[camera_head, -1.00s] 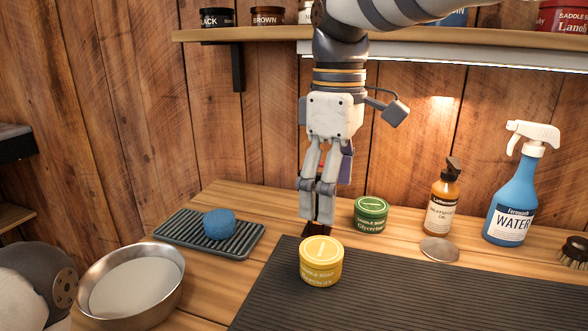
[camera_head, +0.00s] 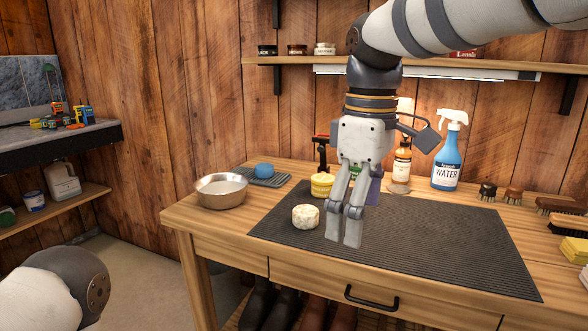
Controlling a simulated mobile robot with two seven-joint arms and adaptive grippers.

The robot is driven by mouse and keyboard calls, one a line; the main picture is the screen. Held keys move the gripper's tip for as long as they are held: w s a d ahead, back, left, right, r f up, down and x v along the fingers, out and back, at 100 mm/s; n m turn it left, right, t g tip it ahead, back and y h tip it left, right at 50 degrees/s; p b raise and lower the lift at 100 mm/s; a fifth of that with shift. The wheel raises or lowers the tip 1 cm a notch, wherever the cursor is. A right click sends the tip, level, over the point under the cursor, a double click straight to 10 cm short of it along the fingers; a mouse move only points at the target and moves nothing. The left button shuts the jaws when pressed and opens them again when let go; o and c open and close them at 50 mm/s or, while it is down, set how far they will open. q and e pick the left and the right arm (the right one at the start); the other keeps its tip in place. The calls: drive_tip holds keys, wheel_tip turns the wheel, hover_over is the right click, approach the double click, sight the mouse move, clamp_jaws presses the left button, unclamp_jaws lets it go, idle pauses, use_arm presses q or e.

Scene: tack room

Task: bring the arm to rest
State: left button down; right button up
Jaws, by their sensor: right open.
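My right gripper (camera_head: 345,244) hangs pointing down above the dark ribbed mat (camera_head: 440,240), its two fingers a little apart and nothing between them. My right arm comes in from the upper right. A pale round cake (camera_head: 306,216) lies on the mat just left of the fingers, apart from them in the picture. A yellow tin (camera_head: 321,185) stands behind it, at the mat's back left. A green tin is mostly hidden behind my gripper. Of my left arm, only a pale link with a dark joint shows at the lower left; its gripper is out of view.
An amber bottle (camera_head: 401,165), blue spray bottle (camera_head: 446,158) and several brushes line the back and right. A shelf (camera_head: 470,63) runs above. The mat's right half is clear.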

wheel_tip(320, 180, down, 19)
drive_tip(key=d+m+g, duration=0.1)
drive_tip(key=d+m, duration=0.1)
drive_tip(key=m, duration=0.1)
drive_tip(key=s+d+f+m+y, duration=0.1)
drive_tip(key=s+f, duration=0.2)
drive_tip(key=f, duration=0.3)
drive_tip(key=s+d+f+m, duration=0.1)
drive_tip(key=s+f, duration=0.2)
drive_tip(key=f, duration=0.2)
drive_tip(key=s+d+f+m+g, duration=0.1)
drive_tip(key=s+d+f+m, duration=0.15)
drive_tip(key=s+f, duration=0.5)
drive_tip(key=s+d+f+m, duration=0.25)
drive_tip(key=s+f, duration=0.25)
drive_tip(key=s, duration=0.5)
drive_tip(key=s+d+m+h, duration=0.1)
drive_tip(key=s+d, duration=0.3)
drive_tip(key=s, duration=0.9)
drive_tip(key=shift+s+r+m, duration=0.3)
drive_tip(key=shift+m, duration=0.2)
use_arm(q)
drive_tip(key=shift+w, duration=0.5)
use_arm(e)
drive_tip(key=shift+w, duration=0.1)
clamp_jaws()
